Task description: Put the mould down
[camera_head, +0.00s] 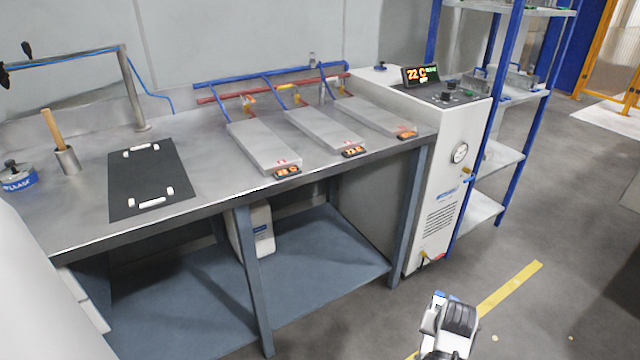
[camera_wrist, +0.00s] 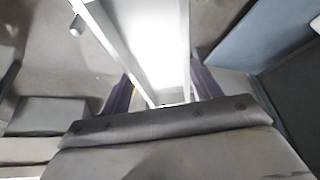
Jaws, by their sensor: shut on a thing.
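The fingertips are largely hidden. In the head view a white and black part of my arm shows at the bottom, right of the bench; the held block cannot be made out there.
The steel bench (camera_head: 85,225) carries a black mat (camera_head: 150,180) with white corner marks, bare inside. Three flat plates (camera_head: 262,148) with small displays lie to its right, apparently empty. A white cooling unit (camera_head: 440,190) and a blue-posted rack (camera_head: 490,160) stand beyond. A cup with a wooden-handled tool (camera_head: 67,160) stands left.

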